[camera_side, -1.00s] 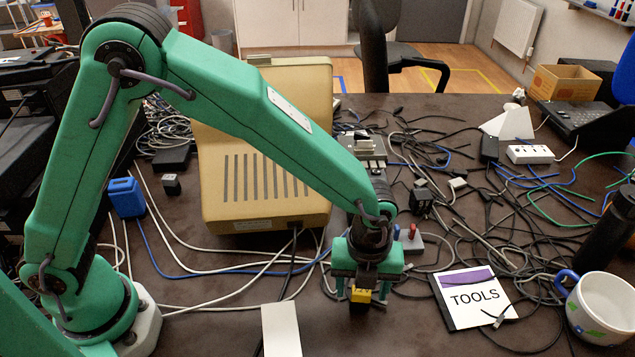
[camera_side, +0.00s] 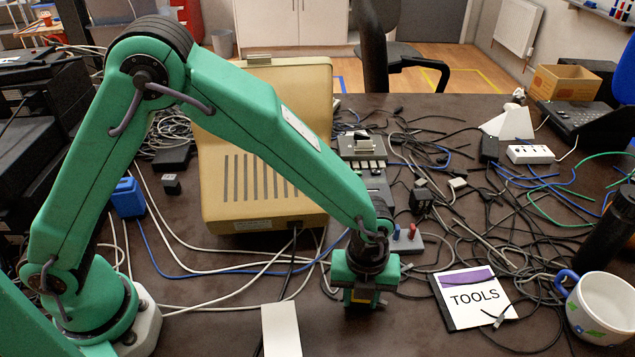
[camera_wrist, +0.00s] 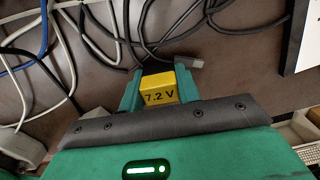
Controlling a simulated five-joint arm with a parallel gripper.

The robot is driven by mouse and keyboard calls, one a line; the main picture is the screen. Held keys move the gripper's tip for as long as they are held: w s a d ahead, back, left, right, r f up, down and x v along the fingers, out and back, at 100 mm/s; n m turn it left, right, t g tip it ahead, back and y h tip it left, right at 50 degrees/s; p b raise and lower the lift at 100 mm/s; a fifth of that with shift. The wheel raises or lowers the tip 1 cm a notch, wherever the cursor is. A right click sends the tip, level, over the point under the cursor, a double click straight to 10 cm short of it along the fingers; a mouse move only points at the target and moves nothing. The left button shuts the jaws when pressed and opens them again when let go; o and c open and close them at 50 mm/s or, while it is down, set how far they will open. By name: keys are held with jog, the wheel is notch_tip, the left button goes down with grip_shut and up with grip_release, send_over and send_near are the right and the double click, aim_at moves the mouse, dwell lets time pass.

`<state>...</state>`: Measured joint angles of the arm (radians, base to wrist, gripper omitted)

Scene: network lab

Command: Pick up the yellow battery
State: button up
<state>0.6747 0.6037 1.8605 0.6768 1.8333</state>
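The yellow battery (camera_wrist: 160,92) shows in the wrist view between my two green fingers, with "7.2 V" printed on its yellow part and a black part beyond it. In the side view only a little of its yellow (camera_side: 361,296) shows; the fingers and the gripper body hide much of it. My gripper (camera_side: 362,302) points down at the dark table, left of the TOOLS card. Its fingers sit against both sides of the battery, with no clear gap. I cannot tell whether the battery touches the table.
The TOOLS card (camera_side: 473,298) lies right of my gripper, with a white mug (camera_side: 603,308) further right. A white block (camera_side: 281,331) stands at the front left. A beige case (camera_side: 262,180) stands behind. Loose cables (camera_side: 500,215) cover much of the right side.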

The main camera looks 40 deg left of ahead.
jog(key=c, duration=0.4)
jog(key=shift+r, duration=0.75)
jog(key=r, duration=0.1)
jog(key=s+r, duration=0.1)
jog(key=r, duration=0.1)
jog(key=shift+d+r, duration=0.1)
jog(key=shift+d, duration=0.1)
jog(key=s+d+r, duration=0.1)
jog(key=s+r, duration=0.1)
jog(key=s, duration=0.1)
jog(key=s+d+r, duration=0.1)
jog(key=s+r, duration=0.1)
jog(key=s, duration=0.1)
jog(key=s+d+r, duration=0.1)
jog(key=s+r, duration=0.1)
jog(key=s, duration=0.2)
jog(key=shift+d+r, duration=0.15)
jog(key=shift+d, duration=0.15)
